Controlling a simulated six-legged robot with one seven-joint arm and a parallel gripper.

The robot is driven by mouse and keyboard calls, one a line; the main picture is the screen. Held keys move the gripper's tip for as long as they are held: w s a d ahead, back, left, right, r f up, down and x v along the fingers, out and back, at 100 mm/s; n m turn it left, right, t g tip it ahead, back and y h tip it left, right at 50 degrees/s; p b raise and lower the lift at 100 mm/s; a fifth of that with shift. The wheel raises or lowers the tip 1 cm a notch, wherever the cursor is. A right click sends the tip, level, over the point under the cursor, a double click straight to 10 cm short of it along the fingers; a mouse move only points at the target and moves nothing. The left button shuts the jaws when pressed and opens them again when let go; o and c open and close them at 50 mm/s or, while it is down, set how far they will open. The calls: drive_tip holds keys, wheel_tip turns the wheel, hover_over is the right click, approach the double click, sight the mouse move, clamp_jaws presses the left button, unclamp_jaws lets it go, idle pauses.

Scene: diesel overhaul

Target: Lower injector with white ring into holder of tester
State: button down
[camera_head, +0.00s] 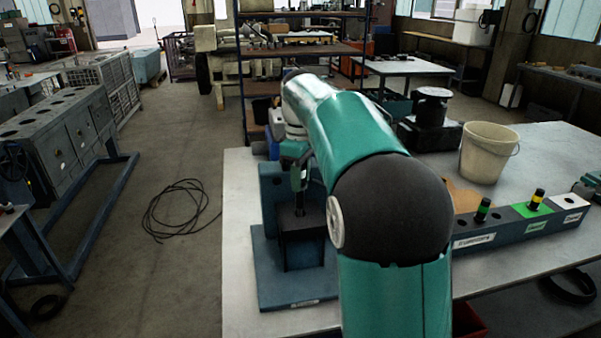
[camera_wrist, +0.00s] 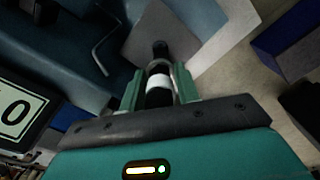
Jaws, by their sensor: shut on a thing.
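My gripper (camera_wrist: 160,75) is shut on the injector with the white ring (camera_wrist: 158,84); the dark body and white band show between the green fingers in the wrist view. In the head view my gripper (camera_head: 298,162) is above the blue tester (camera_head: 270,285) at the table's left end. The injector (camera_head: 299,197) hangs roughly upright, its lower end at the top of the dark holder (camera_head: 301,245). I cannot tell whether its tip is inside the holder. My arm hides the tester's right side.
A rack (camera_head: 500,233) on the right holds injectors with green and yellow bands. A white bucket (camera_head: 487,152) and a black stand (camera_head: 431,120) are behind it. A display (camera_wrist: 18,112) reading 0 is left in the wrist view. A cable (camera_head: 180,210) lies on the floor.

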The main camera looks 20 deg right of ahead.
sight(301, 202)
drive_tip(key=shift+f, duration=2.55)
drive_tip(key=shift+f, duration=1.25)
drive_tip(key=c, duration=0.6)
unclamp_jaws()
drive_tip(key=shift+o, duration=0.2)
